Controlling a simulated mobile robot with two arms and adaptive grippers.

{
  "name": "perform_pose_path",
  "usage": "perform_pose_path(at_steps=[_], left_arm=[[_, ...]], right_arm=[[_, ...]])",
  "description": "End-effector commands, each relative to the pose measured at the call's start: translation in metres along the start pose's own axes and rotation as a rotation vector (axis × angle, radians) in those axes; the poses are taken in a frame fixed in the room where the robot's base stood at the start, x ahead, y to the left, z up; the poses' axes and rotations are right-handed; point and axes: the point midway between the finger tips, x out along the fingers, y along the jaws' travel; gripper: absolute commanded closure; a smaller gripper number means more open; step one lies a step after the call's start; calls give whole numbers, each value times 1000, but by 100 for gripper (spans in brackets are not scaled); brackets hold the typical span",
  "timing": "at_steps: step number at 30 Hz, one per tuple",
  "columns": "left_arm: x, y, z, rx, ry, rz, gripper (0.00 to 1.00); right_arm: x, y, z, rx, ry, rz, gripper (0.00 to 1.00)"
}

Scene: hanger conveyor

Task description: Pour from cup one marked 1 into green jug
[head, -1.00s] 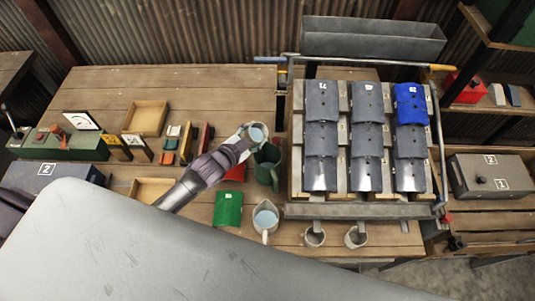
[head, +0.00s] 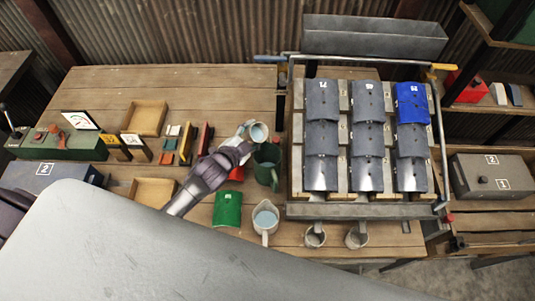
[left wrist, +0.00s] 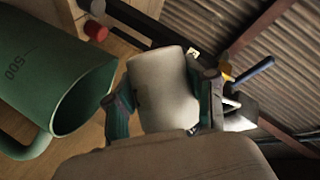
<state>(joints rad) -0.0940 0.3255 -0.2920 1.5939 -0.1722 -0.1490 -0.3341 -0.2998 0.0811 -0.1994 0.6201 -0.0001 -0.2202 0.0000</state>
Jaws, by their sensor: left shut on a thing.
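A white cup (head: 258,132) with bluish liquid in it is held by my left gripper (head: 243,132). In the left wrist view the cup (left wrist: 163,85) sits between the two fingers of my left gripper (left wrist: 163,105), which is shut on it. A faint dark mark shows on its side, but I cannot read it. The green jug (head: 267,165) stands just below the cup in the head view. In the left wrist view the jug (left wrist: 45,75) shows at the left, with 500 on its side and its mouth towards the cup. My right gripper is not in view.
Two small cups (head: 315,237) (head: 357,238) stand below the rack of grey and blue plates (head: 368,137). The table's back left is clear.

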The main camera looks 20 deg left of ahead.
Motion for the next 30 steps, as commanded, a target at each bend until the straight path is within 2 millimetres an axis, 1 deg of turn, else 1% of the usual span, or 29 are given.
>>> perform_pose_path(at_steps=[5, 15, 24, 30], left_arm=[[0, 0, 0, 10, 1, -5, 83], [0, 0, 0, 95, -2, -40, 83], [0, -1, 0, 98, -2, -41, 83], [0, 0, 0, 124, -1, -53, 83]], right_arm=[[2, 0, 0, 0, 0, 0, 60], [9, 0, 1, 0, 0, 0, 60], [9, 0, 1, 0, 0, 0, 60], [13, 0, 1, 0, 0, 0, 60]])
